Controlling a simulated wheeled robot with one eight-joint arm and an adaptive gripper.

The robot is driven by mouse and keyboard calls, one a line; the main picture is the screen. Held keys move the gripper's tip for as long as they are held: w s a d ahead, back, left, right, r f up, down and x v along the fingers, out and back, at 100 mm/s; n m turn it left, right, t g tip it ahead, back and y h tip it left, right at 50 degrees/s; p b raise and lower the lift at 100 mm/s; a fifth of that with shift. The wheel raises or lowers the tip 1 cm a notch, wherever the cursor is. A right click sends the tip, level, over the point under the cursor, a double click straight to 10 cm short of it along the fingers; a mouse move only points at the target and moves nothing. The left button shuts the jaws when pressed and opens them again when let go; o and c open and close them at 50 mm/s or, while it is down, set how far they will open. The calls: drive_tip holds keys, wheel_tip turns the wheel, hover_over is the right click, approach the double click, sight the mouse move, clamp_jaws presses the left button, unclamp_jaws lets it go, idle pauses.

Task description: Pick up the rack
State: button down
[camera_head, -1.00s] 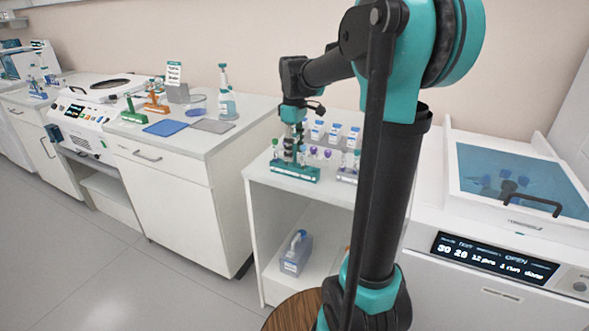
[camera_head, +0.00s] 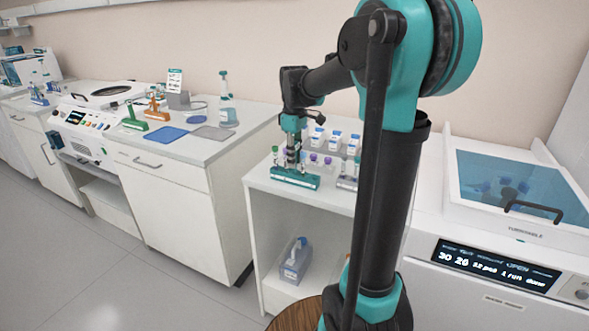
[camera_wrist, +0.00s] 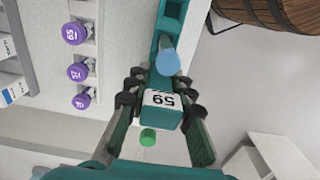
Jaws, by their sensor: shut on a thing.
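The teal rack (camera_head: 296,178) is on the white bench top in the head view, with a white label along its front and capped tubes in it. It shows in the wrist view as a teal frame (camera_wrist: 172,14). My gripper (camera_head: 291,160) points down over its middle. A blue cap (camera_wrist: 168,62) and a green cap (camera_wrist: 148,137) sit on either side of the block. Whether the rack touches the bench is unclear.
A grey rack with purple-capped tubes (camera_wrist: 76,72) stands close beside. Blue-capped bottles (camera_head: 335,140) stand behind. The bench edge is close in front of the rack.

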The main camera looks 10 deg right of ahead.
drive_tip(key=shift+r, duration=0.1)
wheel_tip(320, 180, up, 20)
idle(0.5)
